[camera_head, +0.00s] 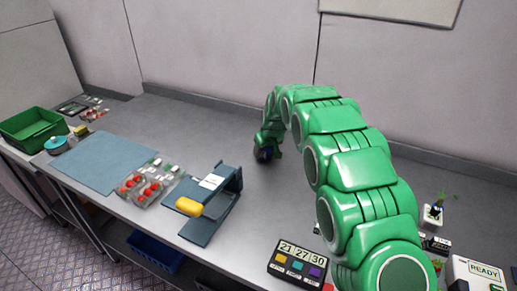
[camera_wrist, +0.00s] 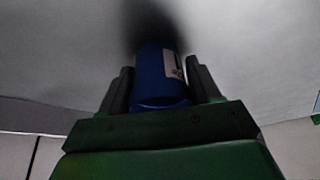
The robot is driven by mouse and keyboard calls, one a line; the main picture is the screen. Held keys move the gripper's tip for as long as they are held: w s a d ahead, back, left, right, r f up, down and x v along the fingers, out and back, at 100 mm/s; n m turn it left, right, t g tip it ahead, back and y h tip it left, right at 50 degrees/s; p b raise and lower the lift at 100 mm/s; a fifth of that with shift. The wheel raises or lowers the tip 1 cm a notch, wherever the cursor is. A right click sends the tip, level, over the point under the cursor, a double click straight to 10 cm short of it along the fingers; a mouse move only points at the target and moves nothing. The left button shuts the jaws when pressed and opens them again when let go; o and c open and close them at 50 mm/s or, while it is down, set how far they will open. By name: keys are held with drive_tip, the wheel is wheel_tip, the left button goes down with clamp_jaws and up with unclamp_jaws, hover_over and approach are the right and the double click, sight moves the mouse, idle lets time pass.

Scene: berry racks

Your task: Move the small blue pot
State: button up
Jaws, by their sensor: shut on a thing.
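The small blue pot (camera_wrist: 152,82) is between the two fingers of my gripper (camera_wrist: 158,88) in the wrist view. It has a pale label with dark marks on its right side. My gripper is shut on it. In the head view my gripper (camera_head: 265,154) is low over the grey bench, near the middle, and only a small dark blue bit of the pot shows there. A dark shadow lies just beyond the pot in the wrist view. I cannot tell whether the pot touches the bench.
A dark blue stand with a yellow handle (camera_head: 189,207) is left of my gripper. Packs of red berries (camera_head: 148,188), a blue mat (camera_head: 98,160) and a green crate (camera_head: 32,128) lie further left. A numbered panel (camera_head: 297,263) is in front. The bench behind the stand is clear.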

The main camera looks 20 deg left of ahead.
sight(279, 162)
drive_tip(key=shift+d+r, duration=0.1)
drive_tip(key=shift+d, duration=2.85)
drive_tip(key=o, duration=1.1)
drive_tip(key=shift+v, duration=3.8)
drive_tip(key=shift+d, duration=0.1)
